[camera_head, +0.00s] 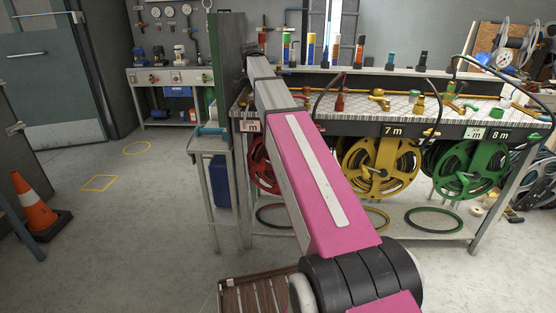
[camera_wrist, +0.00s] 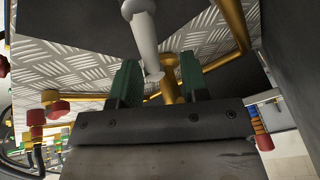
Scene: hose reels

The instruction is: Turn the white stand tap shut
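In the wrist view a white lever-like part (camera_wrist: 145,38), which looks like the white stand tap's handle, comes down from the top edge. Its lower end lies between or just beyond my fingertips. A brass pipe (camera_wrist: 171,72) stands beside it on the right. My gripper (camera_wrist: 158,78) has two green fingers, set apart on either side of the white part, with gaps visible. I cannot tell whether either finger touches it. In the head view my pink arm reaches to the bench's left end, and the tap is not discernible there.
A dark upright panel (camera_head: 228,110) stands close left of my arm. The bench top (camera_head: 350,107) carries brass fittings and bottles. Yellow (camera_head: 378,168) and green hose reels (camera_head: 470,168) hang below. In the wrist view, red-knobbed valves (camera_wrist: 57,110) sit left. Floor is clear at left, near a cone (camera_head: 37,207).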

